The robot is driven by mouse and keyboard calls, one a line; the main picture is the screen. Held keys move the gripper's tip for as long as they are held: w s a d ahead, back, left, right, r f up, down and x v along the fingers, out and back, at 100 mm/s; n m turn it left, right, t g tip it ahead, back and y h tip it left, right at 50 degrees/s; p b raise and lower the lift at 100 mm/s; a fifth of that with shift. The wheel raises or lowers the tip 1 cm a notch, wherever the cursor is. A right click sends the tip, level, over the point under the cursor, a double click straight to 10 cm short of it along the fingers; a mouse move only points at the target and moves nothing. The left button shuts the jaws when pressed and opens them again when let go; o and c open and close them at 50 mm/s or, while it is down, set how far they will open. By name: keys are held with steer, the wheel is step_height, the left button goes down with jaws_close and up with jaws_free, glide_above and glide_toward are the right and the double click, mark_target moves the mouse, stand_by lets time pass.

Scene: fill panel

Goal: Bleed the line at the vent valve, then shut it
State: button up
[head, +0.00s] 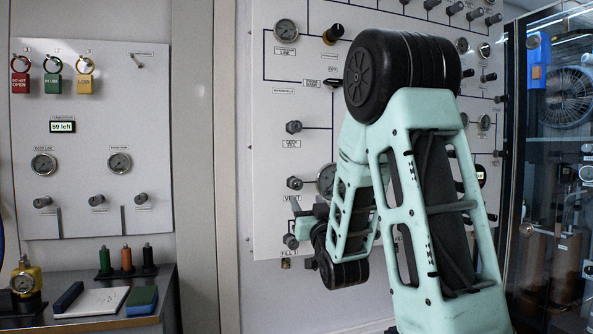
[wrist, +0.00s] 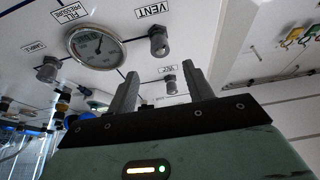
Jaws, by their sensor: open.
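The vent valve (head: 294,183) is a small grey knob on the white panel, above its VENT label (head: 292,197). In the wrist view the vent knob (wrist: 158,42) appears under the upside-down VENT label. My gripper (wrist: 158,72) is open and empty. Its two grey fingers stand apart, with the vent knob beyond the tips and roughly centred between them, not touching in the picture. In the head view my gripper (head: 297,215) is close to the panel, just below the vent knob and above the FILL 1 fitting (head: 290,242). My arm hides much of the panel.
The fill pressure gauge (wrist: 95,47) is beside the vent knob. Another grey knob (wrist: 171,85) shows farther off between the fingers. A left panel carries tags, gauges and a "59 left" display (head: 62,127). A bench (head: 160,300) stands below it. A glass-doored cabinet (head: 560,240) is at right.

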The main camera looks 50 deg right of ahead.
mark_target(298, 185)
steer(key=p+x, duration=0.3)
steer(key=x, duration=0.7)
steer(key=shift+w+d+r, duration=0.1)
steer(key=shift+w+d, duration=0.15)
steer(key=shift+w, duration=0.05)
steer(key=c, duration=1)
steer(key=shift+o, duration=0.2)
